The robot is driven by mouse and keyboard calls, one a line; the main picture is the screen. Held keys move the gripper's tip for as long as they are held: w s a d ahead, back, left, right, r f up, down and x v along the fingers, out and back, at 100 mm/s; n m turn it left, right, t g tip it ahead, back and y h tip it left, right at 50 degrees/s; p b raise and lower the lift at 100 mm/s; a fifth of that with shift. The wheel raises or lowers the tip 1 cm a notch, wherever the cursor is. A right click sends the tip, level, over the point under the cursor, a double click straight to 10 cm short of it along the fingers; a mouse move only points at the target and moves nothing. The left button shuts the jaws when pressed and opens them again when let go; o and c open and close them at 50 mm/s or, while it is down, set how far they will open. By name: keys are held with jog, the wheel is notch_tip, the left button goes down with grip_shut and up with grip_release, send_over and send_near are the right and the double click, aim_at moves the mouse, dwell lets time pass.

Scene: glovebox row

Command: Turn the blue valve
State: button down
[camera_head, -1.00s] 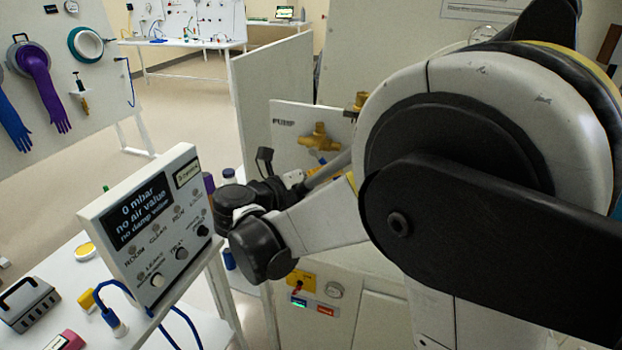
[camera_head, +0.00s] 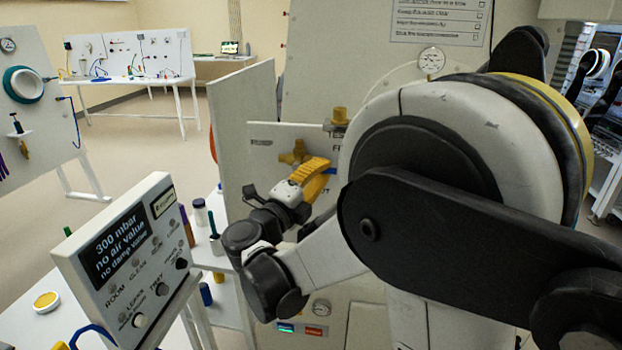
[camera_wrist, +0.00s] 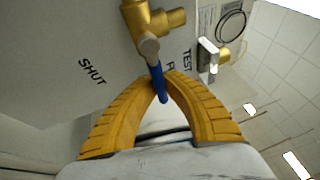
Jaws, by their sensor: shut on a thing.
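The blue valve is a brass body (camera_wrist: 150,18) with a blue lever handle (camera_wrist: 158,84), mounted on a pale panel. In the wrist view my gripper (camera_wrist: 165,79) has its two yellow ribbed fingers closed in an arch, with their tips on the blue handle. The handle points down from the brass stem, beside the printed word TEST and away from SHUT. In the head view the brass body (camera_head: 296,153) shows behind my yellow fingers (camera_head: 317,172); a sliver of blue shows at their right, and most of the handle is hidden.
A tilted control box (camera_head: 125,260) stands at left, reading "300 mbar, no air value, no damp value". A white divider (camera_head: 243,115) stands left of the valve panel. A round gauge (camera_head: 431,60) is above right. Bottles and a yellow-lidded jar (camera_head: 46,301) sit on benches.

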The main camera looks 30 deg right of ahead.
jog(key=shift+r+n, duration=0.2)
jog(key=shift+n, duration=0.2)
jog(key=c, duration=1.4)
grip_release()
jog(key=shift+c, duration=0.2)
jog(key=shift+a, duration=0.1)
